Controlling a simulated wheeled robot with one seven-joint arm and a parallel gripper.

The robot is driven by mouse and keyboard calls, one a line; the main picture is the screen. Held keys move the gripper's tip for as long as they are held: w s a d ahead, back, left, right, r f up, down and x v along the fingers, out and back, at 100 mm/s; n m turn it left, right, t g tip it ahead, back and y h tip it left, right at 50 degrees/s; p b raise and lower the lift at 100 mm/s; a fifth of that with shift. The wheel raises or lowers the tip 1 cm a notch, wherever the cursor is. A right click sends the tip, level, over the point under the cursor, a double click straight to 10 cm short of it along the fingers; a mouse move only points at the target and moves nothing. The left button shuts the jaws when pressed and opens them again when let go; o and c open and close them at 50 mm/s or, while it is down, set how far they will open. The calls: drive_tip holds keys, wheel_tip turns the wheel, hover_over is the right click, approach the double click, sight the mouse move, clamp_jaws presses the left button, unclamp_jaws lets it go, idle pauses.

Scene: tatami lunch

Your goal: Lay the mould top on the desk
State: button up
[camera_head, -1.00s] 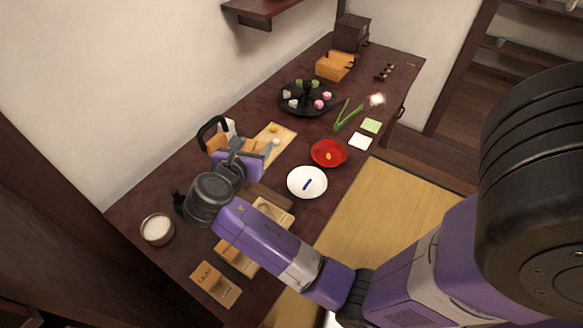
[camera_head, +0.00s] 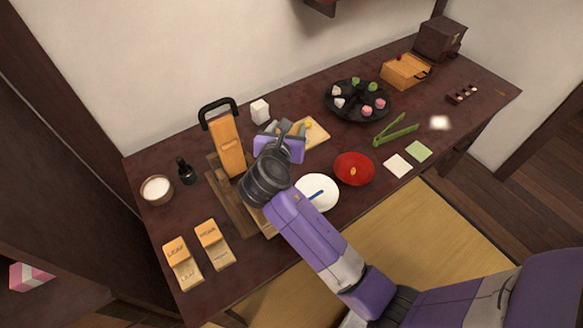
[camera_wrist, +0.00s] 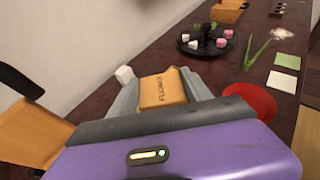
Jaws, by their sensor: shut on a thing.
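My gripper (camera_head: 277,133) is above the desk (camera_head: 330,222), right of the upright press. It is shut on an orange wooden mould top (camera_wrist: 163,89), which has lettering on its upper face. In the wrist view the mould top sits between the two grey fingers; in the head view my gripper mostly hides it. Whether it touches the desk I cannot tell. A pale mould base (camera_head: 262,222) shows partly behind my wrist. Two other moulds, a leaf one (camera_head: 178,250) and a second one (camera_head: 208,232), stand at the front left.
The orange press (camera_head: 228,150) with a black handle is close on the left. A white cube (camera_head: 260,111) and a board (camera_head: 316,135) are near my gripper. A white plate (camera_head: 325,201), red bowl (camera_head: 353,177), tongs (camera_head: 396,132) and dark sweets tray (camera_head: 357,117) lie to the right.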

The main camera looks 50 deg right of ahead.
wheel_tip(320, 180, down, 16)
drive_tip(key=shift+r+b, duration=0.1)
drive_tip(key=shift+b, duration=0.95)
drive_tip(key=shift+f, duration=0.65)
drive_tip(key=o, duration=1.3)
drive_tip(key=shift+r, duration=0.35)
drive_tip(key=v, duration=1.2)
drive_tip(key=shift+r+p, duration=0.25)
drive_tip(key=shift+p, duration=0.05)
